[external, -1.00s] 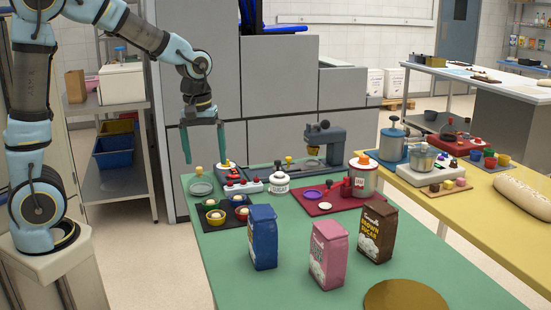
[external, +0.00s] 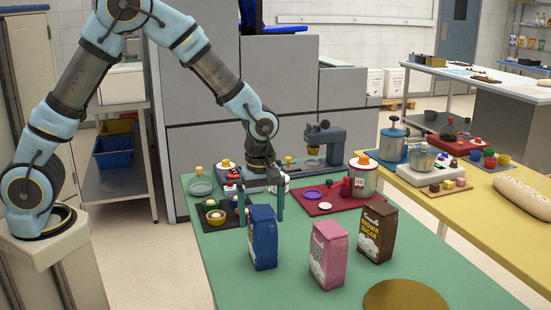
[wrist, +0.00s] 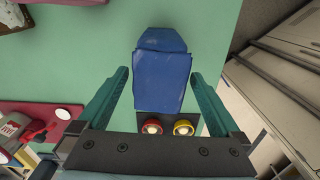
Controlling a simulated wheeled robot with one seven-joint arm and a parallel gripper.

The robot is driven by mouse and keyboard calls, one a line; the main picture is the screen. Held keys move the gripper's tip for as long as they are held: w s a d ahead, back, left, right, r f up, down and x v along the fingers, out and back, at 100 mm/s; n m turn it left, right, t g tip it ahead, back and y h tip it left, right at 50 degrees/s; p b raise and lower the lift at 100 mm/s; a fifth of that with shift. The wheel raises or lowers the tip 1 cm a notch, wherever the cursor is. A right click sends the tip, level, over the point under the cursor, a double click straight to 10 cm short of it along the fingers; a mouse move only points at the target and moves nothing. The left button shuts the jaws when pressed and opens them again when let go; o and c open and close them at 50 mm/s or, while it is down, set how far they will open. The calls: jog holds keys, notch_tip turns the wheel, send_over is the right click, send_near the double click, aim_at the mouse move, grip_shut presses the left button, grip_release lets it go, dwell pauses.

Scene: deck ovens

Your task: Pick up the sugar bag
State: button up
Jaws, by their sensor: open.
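Three upright paper bags stand on the green table: a blue bag (external: 262,238), a pink bag (external: 328,256) and a brown bag (external: 377,232) whose label reads as brown sugar. The pink and blue labels are too small to read surely. My gripper (external: 260,218) is open, pointing down at the far side of the blue bag. In the wrist view the blue bag (wrist: 162,75) lies between my two spread fingers, with gaps on both sides. No contact shows, and the fingers' height relative to the bag is hard to tell.
Small bowls on a dark mat (external: 208,222) stand left of the blue bag. A red tray (external: 318,207) with a steel pot (external: 364,180) stands behind the bags. A gold round board (external: 405,297) lies at the front. The table (external: 250,288) is clear left of it.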

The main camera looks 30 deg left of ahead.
aim_at(263, 234)
jog(key=shift+f+p, duration=1.2)
jog(key=shift+f, duration=1.75)
jog(key=shift+d+r, duration=0.1)
grip_shut()
